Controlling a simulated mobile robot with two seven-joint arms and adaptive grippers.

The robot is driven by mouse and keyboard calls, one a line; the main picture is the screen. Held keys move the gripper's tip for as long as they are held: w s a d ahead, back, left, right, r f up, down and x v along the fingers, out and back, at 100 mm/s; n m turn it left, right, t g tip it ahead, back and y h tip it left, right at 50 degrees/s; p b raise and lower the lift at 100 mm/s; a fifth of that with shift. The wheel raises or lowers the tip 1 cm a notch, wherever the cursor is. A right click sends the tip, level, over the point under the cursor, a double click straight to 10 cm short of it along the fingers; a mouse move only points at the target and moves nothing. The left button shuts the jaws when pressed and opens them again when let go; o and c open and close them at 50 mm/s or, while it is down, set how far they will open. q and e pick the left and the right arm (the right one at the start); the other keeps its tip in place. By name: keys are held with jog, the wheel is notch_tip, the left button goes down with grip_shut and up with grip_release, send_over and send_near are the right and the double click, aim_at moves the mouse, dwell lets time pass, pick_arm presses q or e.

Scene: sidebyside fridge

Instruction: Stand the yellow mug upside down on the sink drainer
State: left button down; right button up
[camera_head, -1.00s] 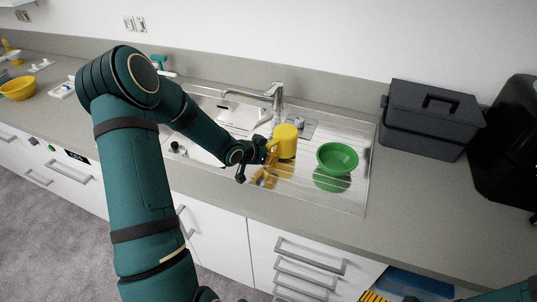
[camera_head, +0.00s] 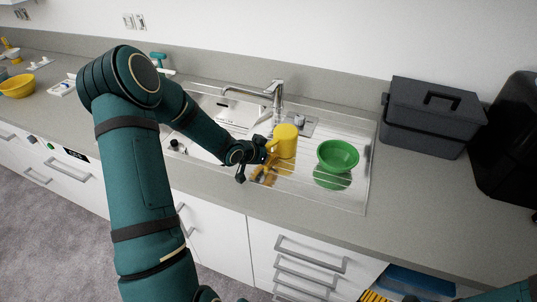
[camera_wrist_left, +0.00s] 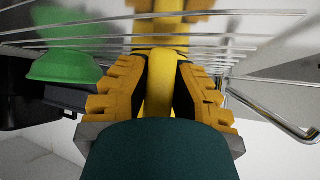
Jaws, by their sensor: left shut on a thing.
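The yellow mug (camera_head: 286,139) is over the ribbed metal sink drainer (camera_head: 305,187), right of the basin. Its upper end looks like a closed, flat face, so it appears upside down and roughly upright. My left gripper (camera_head: 268,154) comes in from the left and is shut on the mug's handle side. In the left wrist view, a yellow part of the mug (camera_wrist_left: 160,88) sits between the orange fingers. I cannot tell whether the mug's lower rim touches the drainer. My right gripper is not in view.
A green bowl (camera_head: 338,155) stands on the drainer just right of the mug. The faucet (camera_head: 275,95) rises behind it. A dark grey box (camera_head: 430,120) stands on the counter farther right. The drainer's front right part is clear.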

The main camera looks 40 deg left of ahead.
pick_arm(q)
jog(key=shift+f, duration=0.1)
jog(key=c, duration=0.9)
grip_release()
jog(key=v, duration=1.2)
